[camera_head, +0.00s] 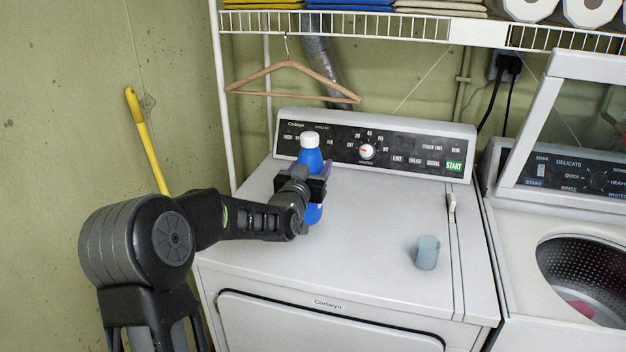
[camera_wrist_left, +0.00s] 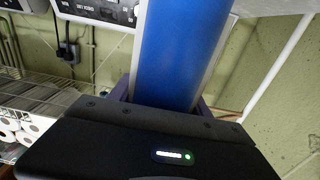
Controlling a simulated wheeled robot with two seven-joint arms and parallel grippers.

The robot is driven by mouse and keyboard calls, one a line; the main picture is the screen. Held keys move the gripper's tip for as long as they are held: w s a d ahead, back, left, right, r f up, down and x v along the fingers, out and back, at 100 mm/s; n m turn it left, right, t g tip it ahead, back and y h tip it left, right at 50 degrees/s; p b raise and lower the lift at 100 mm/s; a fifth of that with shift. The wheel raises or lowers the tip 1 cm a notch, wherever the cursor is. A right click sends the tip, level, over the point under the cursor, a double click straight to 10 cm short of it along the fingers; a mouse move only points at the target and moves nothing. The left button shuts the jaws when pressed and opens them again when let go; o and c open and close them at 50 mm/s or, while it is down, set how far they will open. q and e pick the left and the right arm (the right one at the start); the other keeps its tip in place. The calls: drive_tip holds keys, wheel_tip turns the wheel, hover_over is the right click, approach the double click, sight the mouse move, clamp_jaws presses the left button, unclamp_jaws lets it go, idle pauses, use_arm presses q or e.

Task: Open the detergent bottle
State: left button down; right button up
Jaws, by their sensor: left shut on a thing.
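The detergent bottle (camera_head: 310,160) is blue with a white cap (camera_head: 309,141) on top. It stands upright on the left part of the dryer top, in front of the control panel. My left gripper (camera_head: 312,186) is shut around the bottle's middle, and the arm hides part of its left side. In the left wrist view the blue bottle body (camera_wrist_left: 182,50) fills the space between the fingers. The cap looks seated on the bottle. My right gripper is not in view.
A grey-blue cup (camera_head: 427,252) stands on the right of the dryer top (camera_head: 370,225). An open washer (camera_head: 550,225) is at the right. A wire shelf (camera_head: 400,28) with a wooden hanger (camera_head: 290,82) is above. The dryer's middle is clear.

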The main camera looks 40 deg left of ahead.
use_arm(q)
wheel_tip(320, 180, down, 4)
drive_tip(key=shift+r+p, duration=0.25)
drive_tip(key=shift+p, duration=0.1)
drive_tip(key=shift+f+b, duration=0.2)
drive_tip(key=shift+b, duration=0.1)
drive_tip(key=shift+c, duration=2.4)
unclamp_jaws()
